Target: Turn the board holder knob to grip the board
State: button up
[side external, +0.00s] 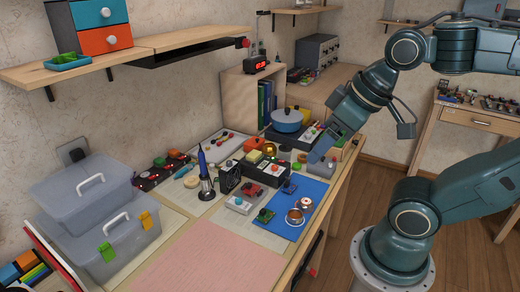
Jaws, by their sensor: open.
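My gripper (317,157) is at the end of my arm, above the back right part of the workbench. It looks small and dark here; I take it as open, with nothing seen between its fingers. A pale grey block with a small red part on top (240,204) sits left of the blue mat and may be the board holder; its knob is too small to make out. A small green board (265,215) lies beside it at the mat's left edge. A red board (253,190) lies just behind. My gripper is apart from all of these, behind and to their right.
The blue mat (302,193) carries copper-coloured round items (295,216). A soldering iron in its stand (205,178), a black fan box (229,178) and a blue pot (287,121) crowd the bench. Grey bins (107,236) stand at left. The pink mat (195,264) in front is clear.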

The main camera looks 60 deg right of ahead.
jog(key=shift+w, duration=0.15)
jog(key=c, duration=0.5)
jog(key=n+g, duration=0.6)
jog(key=n, duration=1.5)
send_over(239, 199)
notch_tip(239, 199, down, 19)
jog(key=shift+a+f, duration=0.1)
jog(key=shift+c, duration=0.2)
jog(key=shift+f, duration=0.1)
notch_tip(239, 199, down, 13)
jog(key=shift+f, duration=0.2)
